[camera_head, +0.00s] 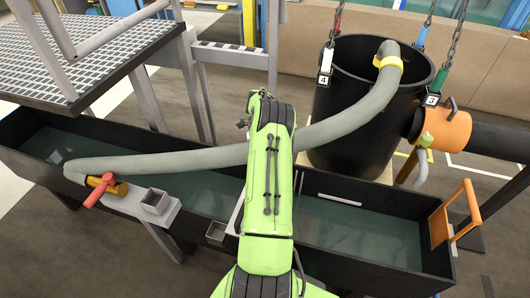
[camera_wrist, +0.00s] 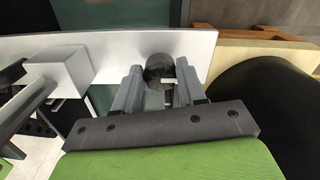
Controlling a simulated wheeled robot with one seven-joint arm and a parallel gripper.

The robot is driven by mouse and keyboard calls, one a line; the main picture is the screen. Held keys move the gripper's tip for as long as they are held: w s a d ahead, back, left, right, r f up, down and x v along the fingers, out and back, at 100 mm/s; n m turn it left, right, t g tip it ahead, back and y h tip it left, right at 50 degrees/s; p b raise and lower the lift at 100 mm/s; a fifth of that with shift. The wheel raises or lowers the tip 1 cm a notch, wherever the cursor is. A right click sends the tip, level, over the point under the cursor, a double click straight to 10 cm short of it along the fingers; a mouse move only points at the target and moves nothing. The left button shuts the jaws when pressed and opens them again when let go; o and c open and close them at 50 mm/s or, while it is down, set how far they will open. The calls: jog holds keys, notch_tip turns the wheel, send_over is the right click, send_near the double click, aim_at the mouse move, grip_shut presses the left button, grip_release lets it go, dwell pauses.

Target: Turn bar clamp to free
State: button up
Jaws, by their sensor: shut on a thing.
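In the wrist view my gripper (camera_wrist: 160,82) has its two grey fingers on either side of a dark round knob (camera_wrist: 158,68) with a small pale mark. It is shut on this knob, which seems to be part of the bar clamp. The knob sits at a pale flat bar (camera_wrist: 115,45) with a square block (camera_wrist: 60,76) to its left. The fingers hide the knob's sides. In the head view my green arm covers the gripper and the knob. A separate red handle (camera_head: 94,190) lies at the left end of the grey hose.
The long black flume (camera_head: 375,250) holds water under the arm. The grey hose (camera_head: 220,158) runs behind my arm into the black barrel (camera_head: 345,125), hung on chains. An orange gate (camera_head: 462,213) stands at right, and a grated platform (camera_head: 80,45) at upper left.

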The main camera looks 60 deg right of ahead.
dwell(0.3)
jog(key=o, duration=1)
jog(key=shift+o, duration=0.2)
notch_tip(320, 180, up, 16)
jog(key=p, duration=0.4)
jog(key=shift+p, duration=0.35)
jog(key=shift+f, duration=0.1)
